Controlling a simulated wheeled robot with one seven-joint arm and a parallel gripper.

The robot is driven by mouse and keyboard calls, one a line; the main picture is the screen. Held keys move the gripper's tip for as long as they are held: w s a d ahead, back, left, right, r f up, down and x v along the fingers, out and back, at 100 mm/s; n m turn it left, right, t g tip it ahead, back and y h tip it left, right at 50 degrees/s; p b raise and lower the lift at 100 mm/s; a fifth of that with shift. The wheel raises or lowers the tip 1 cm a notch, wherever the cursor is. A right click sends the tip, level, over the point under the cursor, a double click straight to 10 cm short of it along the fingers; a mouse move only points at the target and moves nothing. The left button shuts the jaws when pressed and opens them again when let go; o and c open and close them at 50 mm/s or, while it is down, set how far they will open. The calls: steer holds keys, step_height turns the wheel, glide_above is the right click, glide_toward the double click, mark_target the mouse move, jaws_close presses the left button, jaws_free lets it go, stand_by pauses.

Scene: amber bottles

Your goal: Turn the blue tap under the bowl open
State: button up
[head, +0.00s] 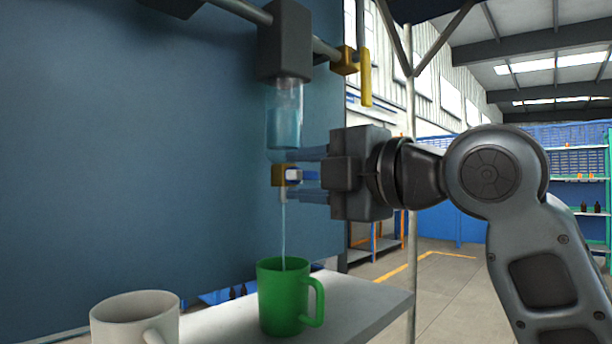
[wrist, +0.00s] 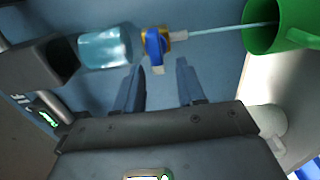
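The clear bowl (head: 285,118), holding pale blue liquid, hangs under a dark holder; it also shows in the wrist view (wrist: 105,47). Under it is a brass tap body (head: 279,175) with a blue tap handle (head: 307,175), seen in the wrist view too (wrist: 154,46). A thin stream of liquid runs from the tap down into a green mug (head: 280,298). My gripper (head: 291,177) is open and empty. Its two fingers are spread, one above and one below the tap handle in the head view. In the wrist view (wrist: 158,72) both fingertips look clear of the handle.
A white mug (head: 134,318) stands left of the green mug on a pale shelf (head: 357,297). A yellow handle (head: 364,80) hangs from a pipe at upper right of the bowl. A blue panel (head: 130,150) is behind. Open floor lies at the right.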

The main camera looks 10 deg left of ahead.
steer(key=v, duration=0.7)
steer(key=shift+s+d, duration=0.2)
steer(key=shift+d, duration=0.05)
